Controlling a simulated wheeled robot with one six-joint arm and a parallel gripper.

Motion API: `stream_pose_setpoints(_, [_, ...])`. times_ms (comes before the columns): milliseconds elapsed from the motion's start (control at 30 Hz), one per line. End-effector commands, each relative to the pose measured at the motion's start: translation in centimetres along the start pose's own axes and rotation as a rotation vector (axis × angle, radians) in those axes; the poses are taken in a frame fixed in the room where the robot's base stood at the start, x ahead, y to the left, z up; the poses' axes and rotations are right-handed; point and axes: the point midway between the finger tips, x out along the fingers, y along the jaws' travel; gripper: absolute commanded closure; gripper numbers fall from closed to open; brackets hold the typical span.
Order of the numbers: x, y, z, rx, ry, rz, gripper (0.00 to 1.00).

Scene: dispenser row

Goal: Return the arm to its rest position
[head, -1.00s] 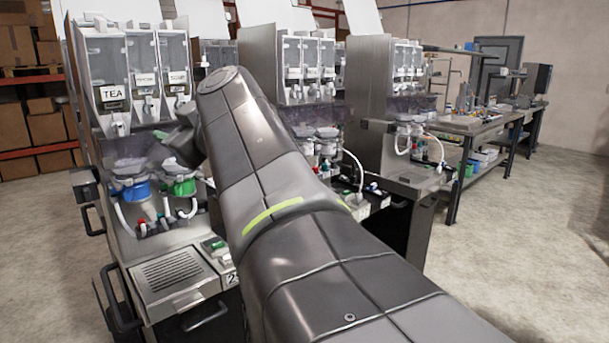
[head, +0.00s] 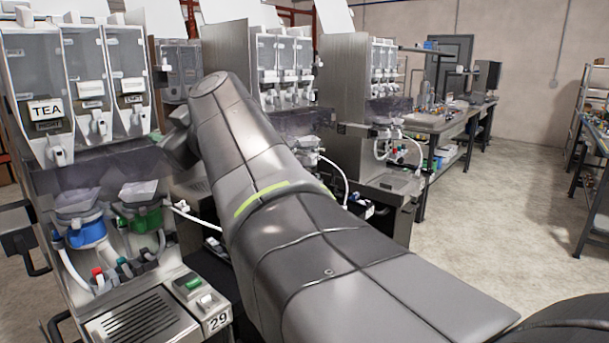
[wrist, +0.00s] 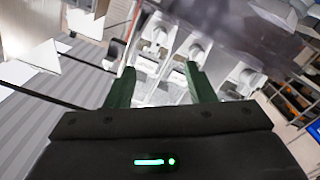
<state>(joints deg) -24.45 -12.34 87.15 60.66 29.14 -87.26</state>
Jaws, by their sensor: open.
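My arm (head: 285,215) reaches from the lower right toward the middle of the head view, its elbow end raised in front of the dispensers. My gripper (wrist: 162,85) shows only in the wrist view. Its two dark green fingers stand apart with nothing between them. Beyond them are pale dispenser parts, seen tilted and a little blurred. In the head view the gripper is hidden behind the arm.
More dispensers and a workbench (head: 455,120) stand behind. Open floor (head: 500,220) lies right; a shelf rack (head: 592,150) stands at the edge.

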Motion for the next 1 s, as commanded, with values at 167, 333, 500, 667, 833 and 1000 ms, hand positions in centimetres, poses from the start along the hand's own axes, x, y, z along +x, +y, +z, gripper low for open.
stream_pose_setpoints(167, [2.7, 0.1, -0.2, 0.001, 0.0, -0.001, 0.51])
stream_pose_setpoints(333, [5.5, 0.1, -0.3, 0.001, 0.0, -0.001, 0.51])
stream_pose_setpoints(500, [8.3, 0.1, -0.2, 0.001, 0.0, -0.001, 0.51])
stream_pose_setpoints(667, [10.8, 0.1, -0.2, 0.005, 0.0, -0.001, 0.51])
stream_pose_setpoints(833, [11.7, 0.0, 0.0, 0.076, 0.002, 0.003, 0.51])
stream_pose_setpoints(1000, [11.6, 0.0, 0.0, 0.177, 0.002, 0.002, 0.51])
